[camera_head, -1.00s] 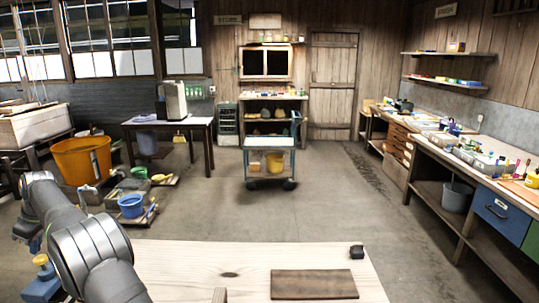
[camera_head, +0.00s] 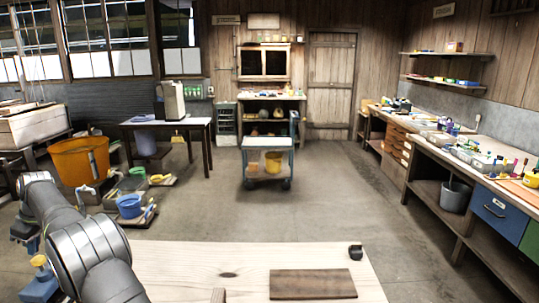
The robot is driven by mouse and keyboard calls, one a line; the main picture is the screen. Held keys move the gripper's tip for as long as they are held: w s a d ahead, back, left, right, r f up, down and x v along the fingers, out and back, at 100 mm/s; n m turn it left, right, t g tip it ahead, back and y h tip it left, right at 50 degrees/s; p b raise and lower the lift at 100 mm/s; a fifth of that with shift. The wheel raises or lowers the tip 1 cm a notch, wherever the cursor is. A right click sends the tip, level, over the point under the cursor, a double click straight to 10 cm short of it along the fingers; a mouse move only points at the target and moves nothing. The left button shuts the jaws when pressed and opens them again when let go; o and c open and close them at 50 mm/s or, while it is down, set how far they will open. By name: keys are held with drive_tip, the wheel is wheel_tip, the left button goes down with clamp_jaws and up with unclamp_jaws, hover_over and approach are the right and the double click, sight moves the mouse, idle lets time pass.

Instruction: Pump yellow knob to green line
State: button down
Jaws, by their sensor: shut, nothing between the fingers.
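A yellow knob (camera_head: 40,261) shows at the lower left. It sits on top of a blue body (camera_head: 43,284), which is partly cut off by the picture's bottom edge and by my arm. I cannot make out a green line. My grey arm (camera_head: 95,258) rises from the bottom, bends at the left and comes down to a dark and bluish wrist part (camera_head: 23,229) a little above and left of the knob. My gripper's fingers cannot be made out, so I cannot tell whether they touch the knob.
A pale wooden tabletop (camera_head: 220,255) with a brown board (camera_head: 313,284) and a small black object (camera_head: 355,252) lies in front. An orange tub (camera_head: 80,160) and a blue bucket (camera_head: 129,206) stand on the left. A cart (camera_head: 268,145) stands on open floor.

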sight(38, 258)
drive_tip(key=shift+f, duration=0.1)
drive_tip(key=shift+f, duration=1.7)
drive_tip(key=shift+r, duration=1.25)
drive_tip(key=shift+f, duration=0.2)
idle(0.5)
drive_tip(key=shift+r, duration=3.05)
